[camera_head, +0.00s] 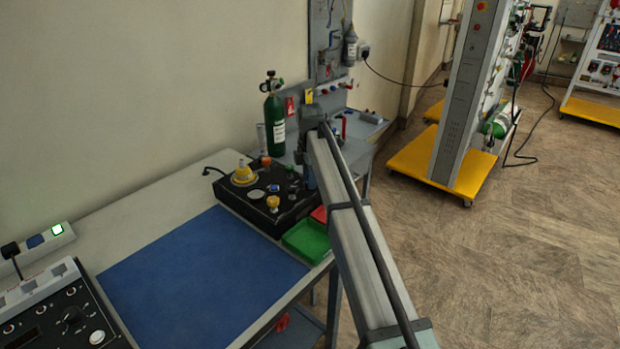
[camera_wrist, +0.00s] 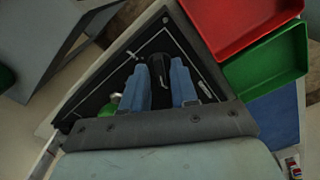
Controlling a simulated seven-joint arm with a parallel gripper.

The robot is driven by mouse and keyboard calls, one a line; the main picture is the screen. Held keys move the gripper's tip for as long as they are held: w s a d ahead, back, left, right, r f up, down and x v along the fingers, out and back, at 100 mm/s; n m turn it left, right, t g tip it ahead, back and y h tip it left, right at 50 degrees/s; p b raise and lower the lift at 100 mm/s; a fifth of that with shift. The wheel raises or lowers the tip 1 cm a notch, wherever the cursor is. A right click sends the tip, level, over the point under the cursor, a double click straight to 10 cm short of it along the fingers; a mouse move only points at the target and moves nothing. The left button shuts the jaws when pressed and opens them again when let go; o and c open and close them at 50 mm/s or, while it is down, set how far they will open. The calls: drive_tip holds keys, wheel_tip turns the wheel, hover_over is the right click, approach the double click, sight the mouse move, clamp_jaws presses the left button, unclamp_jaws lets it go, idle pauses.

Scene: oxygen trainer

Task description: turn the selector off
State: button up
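The black control panel (camera_head: 240,205) sits at the far right end of the table. It fills much of the wrist view (camera_wrist: 185,48). A black knob-like part (camera_wrist: 158,70), which looks like the selector, stands on the panel between my gripper's two blue fingers. My gripper (camera_wrist: 163,82) has one finger on each side of it, with little or no gap; contact is not clear. In the head view my gripper (camera_head: 309,176) is low over the panel's right end, and my arm hides that part. The selector's setting cannot be read.
A yellow knob (camera_head: 244,173) and a smaller orange-yellow one (camera_head: 273,202) stand on the panel. Green (camera_head: 307,240) and red (camera_head: 319,214) trays sit beside it. A green cylinder (camera_head: 274,125) stands behind. The blue mat (camera_head: 205,270) is clear.

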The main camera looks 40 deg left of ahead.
drive_tip(key=shift+o, duration=0.6)
wheel_tip(320, 180, up, 14)
drive_tip(key=shift+f, duration=0.15)
idle(0.6)
